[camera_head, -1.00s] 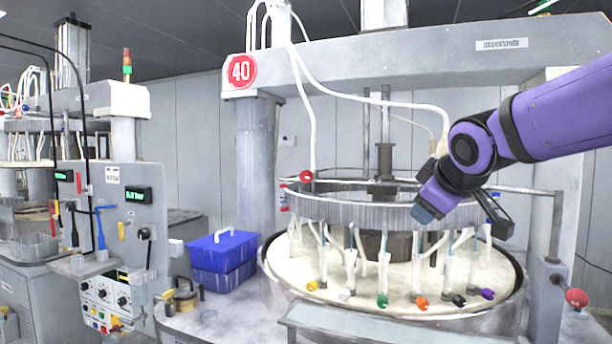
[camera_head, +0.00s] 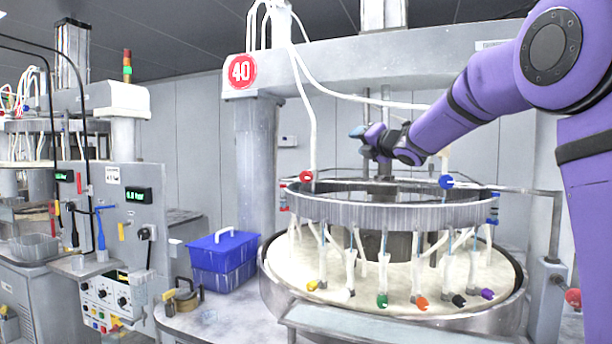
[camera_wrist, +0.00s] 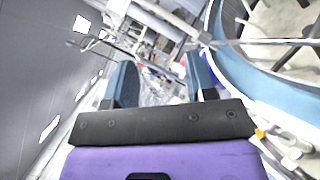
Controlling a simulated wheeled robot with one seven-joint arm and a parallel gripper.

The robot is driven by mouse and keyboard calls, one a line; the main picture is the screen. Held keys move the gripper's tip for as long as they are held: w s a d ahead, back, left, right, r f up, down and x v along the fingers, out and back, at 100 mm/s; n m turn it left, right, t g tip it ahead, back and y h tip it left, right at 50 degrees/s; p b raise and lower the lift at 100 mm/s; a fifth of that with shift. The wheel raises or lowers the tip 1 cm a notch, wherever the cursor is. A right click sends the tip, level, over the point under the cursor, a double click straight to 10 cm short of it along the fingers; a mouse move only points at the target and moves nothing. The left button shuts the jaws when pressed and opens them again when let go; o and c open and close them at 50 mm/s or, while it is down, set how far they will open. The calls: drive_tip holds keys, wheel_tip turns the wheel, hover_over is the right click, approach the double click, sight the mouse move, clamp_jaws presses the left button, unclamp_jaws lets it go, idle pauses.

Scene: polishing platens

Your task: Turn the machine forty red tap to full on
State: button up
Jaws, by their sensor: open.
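The machine marked with a red 40 sign (camera_head: 241,71) stands in the middle of the head view. A round red tap (camera_head: 306,176) sits at the left of its raised metal ring (camera_head: 390,212). My gripper (camera_head: 362,141) is above and behind the ring, to the right of the red tap and apart from it, pointing left. In the wrist view my gripper (camera_wrist: 162,82) shows two blue-grey fingers spread apart with nothing held between them. I cannot make out the red tap clearly in the wrist view.
A blue tap (camera_head: 446,181) is at the ring's right, below my forearm. White hoses hang from the overhead beam (camera_head: 400,62) near the red tap. A blue box (camera_head: 223,262) stands left; a red knob (camera_head: 573,298) is far right.

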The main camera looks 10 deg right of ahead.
drive_tip(key=w+a+f+n+g+y, duration=0.25)
drive_tip(key=w+n+y, duration=0.2)
drive_tip(key=n, duration=0.25)
drive_tip(key=n+g+y, duration=0.5)
drive_tip(key=n, duration=0.5)
approach(311, 174)
drive_tip(key=shift+h, duration=0.25)
drive_tip(key=x, duration=1.1)
drive_tip(key=shift+w+a+r, duration=0.15)
drive_tip(key=shift+w+a, duration=0.15)
drive_tip(key=c, duration=0.9)
